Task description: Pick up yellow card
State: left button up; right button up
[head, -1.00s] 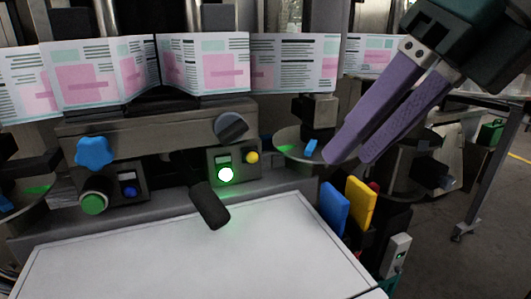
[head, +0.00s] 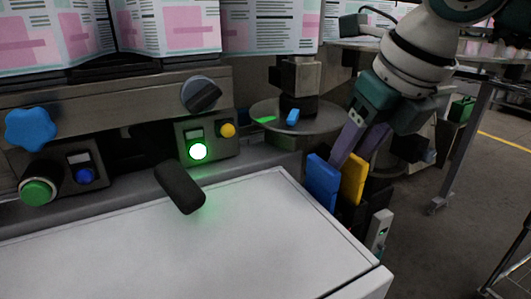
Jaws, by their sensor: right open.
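The yellow card (head: 353,180) stands upright at the right of the white work surface, beside an upright blue card (head: 322,183). My right gripper (head: 350,157), with purple fingers, comes down from above right to the yellow card's top edge. It is open. One finger is at the card's left, over the gap by the blue card; the other is partly hidden behind the yellow card. I cannot tell whether they touch it. The lower part of the yellow card is in a dark holder (head: 348,217). My left gripper is not in view.
The white work surface (head: 210,240) is clear apart from a dark handle (head: 180,187) over its back edge. A control panel with a lit green button (head: 198,152) and a round plate (head: 270,118) with a small blue piece stand behind. A white-grey device (head: 378,229) is right of the cards.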

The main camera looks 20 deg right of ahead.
jog(key=shift+f, duration=0.1)
jog(key=shift+c, duration=0.3)
grip_shut()
